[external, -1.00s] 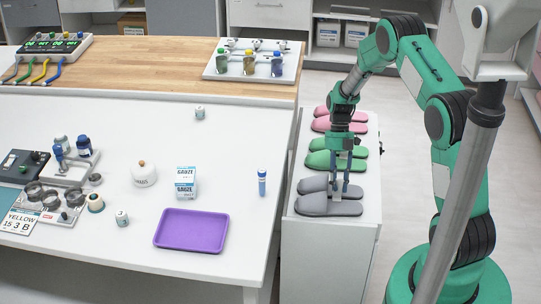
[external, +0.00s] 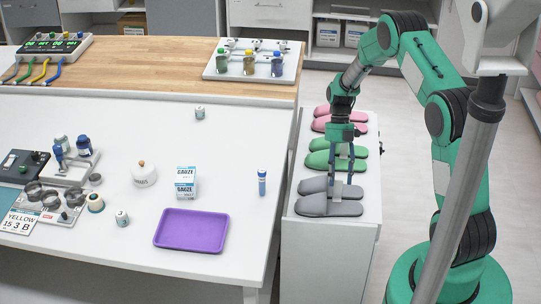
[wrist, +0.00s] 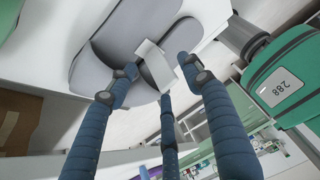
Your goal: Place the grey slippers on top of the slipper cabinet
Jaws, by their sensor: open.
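The grey slippers (external: 330,207) lie side by side on the white top of the slipper cabinet (external: 330,252), at its near end. A small pale band (wrist: 155,64) spans the middle of the pair in the wrist view, where the slippers (wrist: 108,32) fill the upper left. My gripper (external: 342,178) is just above the slippers, pointing down. Its blue fingers are spread around the band and hold nothing. Whether a fingertip still touches the slippers is hard to tell.
Green slippers (external: 322,160) and pink slippers (external: 322,124) lie farther back on the same cabinet. The white table to the left holds a purple tray (external: 192,231), a gauze box (external: 186,183) and a blue-capped tube (external: 262,183).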

